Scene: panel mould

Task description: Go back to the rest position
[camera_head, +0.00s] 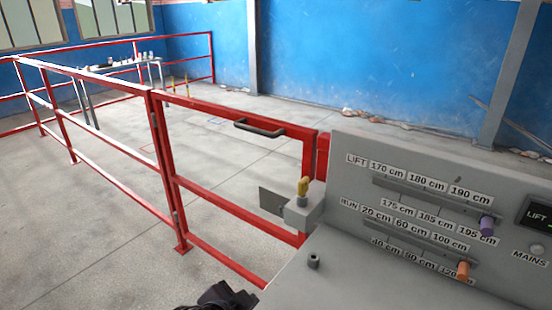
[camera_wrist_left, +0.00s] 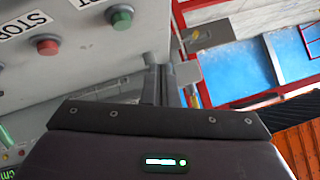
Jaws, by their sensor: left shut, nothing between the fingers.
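My left gripper (camera_head: 222,298) shows as a dark shape at the bottom edge of the head view, in front of the gate and left of the grey panel. In the left wrist view its fingers (camera_wrist_left: 166,82) are together with nothing between them. The grey control panel (camera_head: 345,160) stands at the right, with a purple-knobbed slider (camera_head: 487,225) on the LIFT scale and an orange-knobbed slider (camera_head: 463,270) on the RUN scale. My right gripper is not in view.
A red gate (camera_head: 235,189) with a black handle (camera_head: 260,128) and red railings stand left of the panel. A yellow key-like part (camera_head: 304,187) sits on a grey box at the gate. Red (camera_wrist_left: 47,46) and green (camera_wrist_left: 122,17) buttons show in the wrist view.

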